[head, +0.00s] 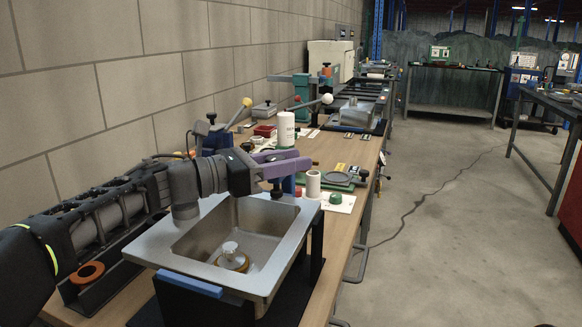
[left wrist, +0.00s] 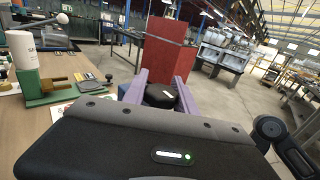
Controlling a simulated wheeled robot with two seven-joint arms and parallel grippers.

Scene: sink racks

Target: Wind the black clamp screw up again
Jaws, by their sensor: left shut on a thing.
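My left gripper (head: 284,163) reaches in from the left above the far right rim of the steel sink (head: 167,247). Its purple fingers are shut on the black clamp screw (left wrist: 160,96), whose dark knob sits between them in the left wrist view. In the head view the fingers and hand mostly hide the screw. My left gripper also shows in the left wrist view (left wrist: 162,84). The sink sits in a black stand with a blue bar (head: 188,284) at its front. A brass-and-steel drain fitting (head: 232,259) sits in the basin. My right gripper is not in view.
Past the sink, a white cylinder (head: 286,130), a small white roll (head: 313,184) and a green fixture (head: 336,178) stand on the wooden bench. A block wall (head: 130,70) runs along the left. The floor to the right (head: 450,230) is open, with a cable across it.

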